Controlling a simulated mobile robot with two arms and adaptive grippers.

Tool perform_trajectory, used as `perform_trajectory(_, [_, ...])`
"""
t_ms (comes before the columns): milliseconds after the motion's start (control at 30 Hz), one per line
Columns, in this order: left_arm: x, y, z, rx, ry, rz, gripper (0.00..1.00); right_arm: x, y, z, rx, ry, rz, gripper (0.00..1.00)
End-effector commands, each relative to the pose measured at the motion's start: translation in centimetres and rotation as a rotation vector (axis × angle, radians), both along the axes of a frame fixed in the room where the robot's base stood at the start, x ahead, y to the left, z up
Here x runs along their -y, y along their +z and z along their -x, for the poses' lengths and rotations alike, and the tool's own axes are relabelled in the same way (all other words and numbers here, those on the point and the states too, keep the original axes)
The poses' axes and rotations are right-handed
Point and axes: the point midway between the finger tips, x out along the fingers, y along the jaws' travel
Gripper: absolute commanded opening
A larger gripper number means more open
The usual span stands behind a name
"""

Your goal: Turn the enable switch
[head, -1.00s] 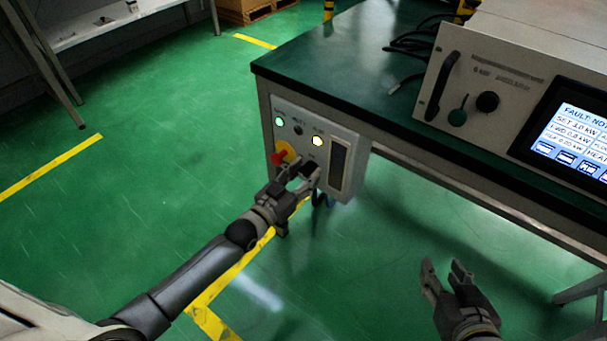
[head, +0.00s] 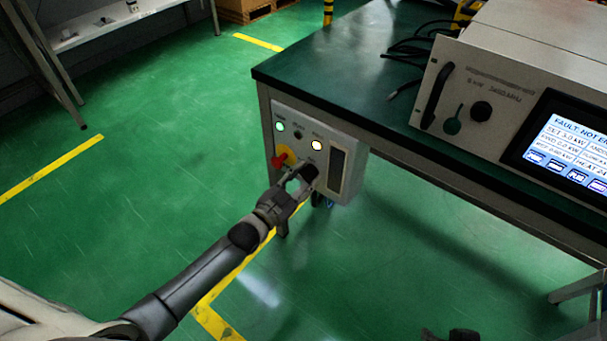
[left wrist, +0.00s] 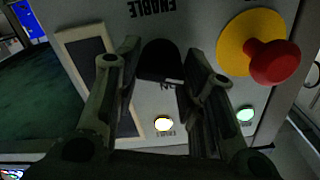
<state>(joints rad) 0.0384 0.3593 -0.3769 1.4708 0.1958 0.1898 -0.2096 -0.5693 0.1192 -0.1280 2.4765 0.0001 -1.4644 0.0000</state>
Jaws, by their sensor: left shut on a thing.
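The enable switch is a black knob (left wrist: 160,62) on the grey control panel (head: 347,195), with the word ENABLE printed beside it in the left wrist view. In the head view the switch (head: 311,173) is partly hidden by my left gripper (head: 299,180). The left gripper's fingers lie on both sides of the knob, shut on it. A white ON label (left wrist: 170,84) shows at the knob's edge in the left wrist view. My right gripper (head: 450,335) barely shows at the bottom edge of the head view, its fingers cut off.
A red push button (head: 280,159) on a yellow disc sits beside the switch. A green lamp (head: 280,127) and a yellowish lamp (head: 316,145) are lit on the panel. The generator (head: 475,105), showing a fault message, stands on the dark table (head: 330,75). Floor left is clear.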

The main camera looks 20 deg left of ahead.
Motion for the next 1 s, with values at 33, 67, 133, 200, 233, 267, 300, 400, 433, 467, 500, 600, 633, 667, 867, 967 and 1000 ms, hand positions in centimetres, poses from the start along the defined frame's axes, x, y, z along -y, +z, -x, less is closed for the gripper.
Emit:
perform_trajectory(33, [0.0,0.2,0.0,0.012,0.001,-0.039,0.13,0.4,0.0,1.3,-0.056,-0.005,0.012,0.4])
perform_trajectory(67, [0.0,0.2,0.0,0.022,0.001,-0.065,0.13,0.6,-0.1,2.0,-0.089,-0.007,0.018,0.4])
perform_trajectory(133, [0.1,0.1,0.1,0.044,0.001,-0.126,0.13,0.8,-0.1,2.9,-0.129,-0.011,0.026,0.4])
perform_trajectory(200, [0.1,0.1,0.1,0.067,0.001,-0.189,0.13,0.8,0.2,2.8,-0.124,-0.01,0.025,0.4])
perform_trajectory(233, [0.1,0.1,0.1,0.076,0.001,-0.216,0.13,0.8,0.3,2.8,-0.123,-0.01,0.025,0.4])
perform_trajectory(267, [0.1,0.0,0.1,0.086,0.001,-0.243,0.13,0.8,0.4,2.8,-0.123,-0.01,0.025,0.4])
perform_trajectory(300, [0.1,0.0,0.1,0.099,0.001,-0.279,0.13,0.8,0.5,2.8,-0.123,-0.01,0.025,0.4])
perform_trajectory(400, [0.2,0.0,0.1,0.132,0.0,-0.367,0.13,0.8,0.7,2.7,-0.122,-0.01,0.024,0.4])
perform_trajectory(433, [0.2,0.0,0.1,0.142,-0.001,-0.395,0.13,0.8,0.8,2.7,-0.122,-0.01,0.025,0.4])
perform_trajectory(467, [0.2,-0.1,0.1,0.152,0.0,-0.42,0.13,0.8,0.8,2.7,-0.122,-0.01,0.024,0.4])
perform_trajectory(500, [0.1,-0.1,0.1,0.164,0.001,-0.457,0.13,0.8,0.9,2.7,-0.122,-0.01,0.024,0.4])
perform_trajectory(600, [0.2,-0.2,0.1,0.195,0.0,-0.544,0.13,0.8,1.0,2.7,-0.122,-0.01,0.024,0.4])
perform_trajectory(633, [0.2,-0.2,0.1,0.204,0.0,-0.568,0.13,0.8,1.0,2.7,-0.121,-0.01,0.024,0.4])
perform_trajectory(667, [0.2,-0.2,0.1,0.213,0.0,-0.593,0.13,0.8,1.0,2.7,-0.121,-0.01,0.025,0.4])
perform_trajectory(867, [0.2,-0.3,0.2,0.266,-0.002,-0.738,0.13,0.8,0.9,2.7,-0.122,-0.01,0.024,0.4])
perform_trajectory(967, [0.2,-0.3,0.1,0.287,-0.002,-0.796,0.13,0.8,0.9,2.7,-0.121,-0.01,0.024,0.4])
perform_trajectory(1000, [0.2,-0.3,0.1,0.295,-0.001,-0.815,0.13,0.8,0.9,2.7,-0.121,-0.01,0.024,0.4])
